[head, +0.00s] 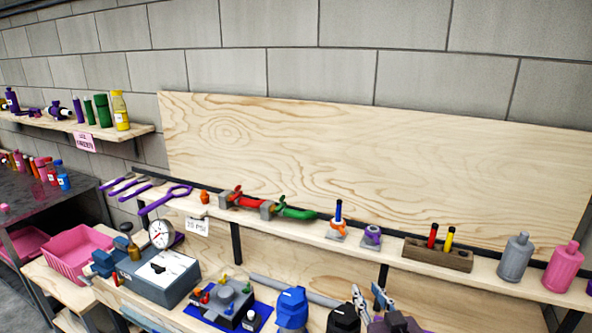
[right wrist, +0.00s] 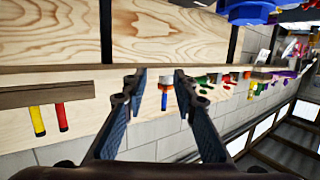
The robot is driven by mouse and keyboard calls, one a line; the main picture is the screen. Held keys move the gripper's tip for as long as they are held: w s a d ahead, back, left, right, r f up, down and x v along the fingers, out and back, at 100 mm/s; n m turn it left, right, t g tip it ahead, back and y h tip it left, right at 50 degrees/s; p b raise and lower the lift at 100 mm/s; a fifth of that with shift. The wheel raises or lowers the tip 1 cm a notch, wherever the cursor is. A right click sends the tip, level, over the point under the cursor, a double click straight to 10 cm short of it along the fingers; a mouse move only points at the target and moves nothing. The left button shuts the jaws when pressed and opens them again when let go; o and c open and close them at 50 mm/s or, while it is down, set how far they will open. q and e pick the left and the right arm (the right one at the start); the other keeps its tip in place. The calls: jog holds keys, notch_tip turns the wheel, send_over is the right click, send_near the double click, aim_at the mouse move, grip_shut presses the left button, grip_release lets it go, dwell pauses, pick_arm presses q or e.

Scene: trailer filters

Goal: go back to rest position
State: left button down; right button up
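My right gripper (head: 369,297) shows at the bottom edge of the head view, right of the middle, in front of the lower worktop. Its two fingers point up and stand apart. In the right wrist view the right gripper (right wrist: 158,82) is open, with nothing between its fingers. That view shows the shelf upside down; an orange-and-blue item (right wrist: 164,90) appears beyond the gap between the fingertips, apart from them. My left gripper is not in either view.
A long wooden shelf (head: 285,227) holds tools, clamps, a wooden block (head: 437,254) with markers, a grey bottle (head: 515,258) and a pink bottle (head: 563,267). Below are a grey machine (head: 158,277), a blue-capped item (head: 291,308) and a pink bin (head: 78,252).

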jog(key=s+f+g, duration=0.4)
jog(key=s+f, duration=0.2)
jog(key=s, duration=0.5)
jog(key=s+d+f+n+g+h, duration=0.1)
jog(key=s+f+g, duration=0.4)
jog(key=s, duration=0.7)
jog(key=s+f+g, duration=0.3)
jog(key=s+f, duration=0.4)
jog(key=s, duration=0.4)
notch_tip(320, 180, down, 28)
jog(key=s+r+g+b, duration=0.1)
jog(key=b, duration=0.3)
jog(key=s+d+f+g+b, duration=0.1)
jog(key=s+d+f+b, duration=0.1)
jog(key=s+f, duration=1.6)
notch_tip(320, 180, down, 3)
jog(key=shift+d+f+g+b, duration=0.15)
jog(key=shift+d+g+b, duration=0.25)
jog(key=shift+d, duration=0.1)
